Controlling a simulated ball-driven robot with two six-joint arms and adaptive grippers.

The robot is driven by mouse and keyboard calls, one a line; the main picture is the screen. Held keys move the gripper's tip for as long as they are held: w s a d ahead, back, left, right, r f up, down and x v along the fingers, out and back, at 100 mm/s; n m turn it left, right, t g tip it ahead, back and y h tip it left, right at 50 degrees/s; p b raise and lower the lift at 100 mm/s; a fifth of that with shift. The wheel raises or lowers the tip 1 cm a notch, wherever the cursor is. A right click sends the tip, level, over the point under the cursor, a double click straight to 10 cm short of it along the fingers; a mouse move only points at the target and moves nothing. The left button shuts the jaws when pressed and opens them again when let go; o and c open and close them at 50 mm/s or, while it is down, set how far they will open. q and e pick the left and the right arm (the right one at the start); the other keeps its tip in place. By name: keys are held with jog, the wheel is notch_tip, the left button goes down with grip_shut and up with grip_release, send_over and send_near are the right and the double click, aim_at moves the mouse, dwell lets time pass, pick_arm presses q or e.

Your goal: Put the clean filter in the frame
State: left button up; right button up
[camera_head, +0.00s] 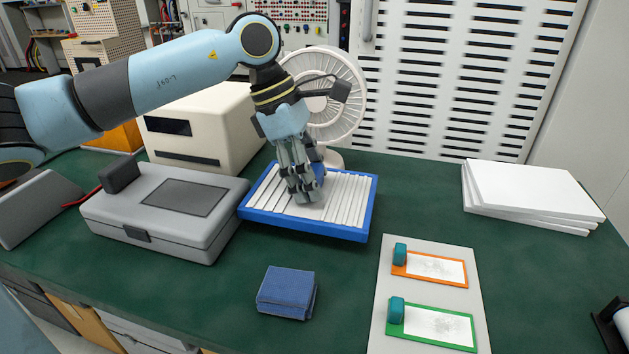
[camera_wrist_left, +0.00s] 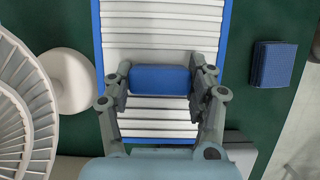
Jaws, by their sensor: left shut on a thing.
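A white slatted panel with a blue rim (camera_head: 350,233) sits in the middle of the green table, its near left corner beside the grey case. It looks like a pleated filter in a blue frame; I cannot tell whether rim and slats are separate pieces. A blue block-like handle (camera_wrist_left: 160,79) lies over the slats. My left gripper (camera_head: 308,190) reaches down over the panel and is shut on this handle, one finger at each end in the left wrist view. I cannot tell whether the panel rests on the table. My right gripper is not in view.
A grey case (camera_head: 165,215) and white box (camera_head: 205,130) stand left, a white fan (camera_head: 335,95) behind. A folded blue cloth (camera_head: 287,292) lies in front. A grey board (camera_head: 430,258) carries orange and green framed cards. White sheets (camera_head: 530,195) are stacked right.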

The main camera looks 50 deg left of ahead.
pick_arm(q)
notch_tip(320, 180, down, 3)
jog(key=shift+r, duration=0.2)
jog(key=shift+f, duration=0.1)
jog(key=shift+f+b, duration=0.1)
jog(key=shift+b, duration=0.2)
jog(key=o, duration=1.1)
jog(key=shift+c, duration=0.2)
jog(key=shift+o, duration=0.9)
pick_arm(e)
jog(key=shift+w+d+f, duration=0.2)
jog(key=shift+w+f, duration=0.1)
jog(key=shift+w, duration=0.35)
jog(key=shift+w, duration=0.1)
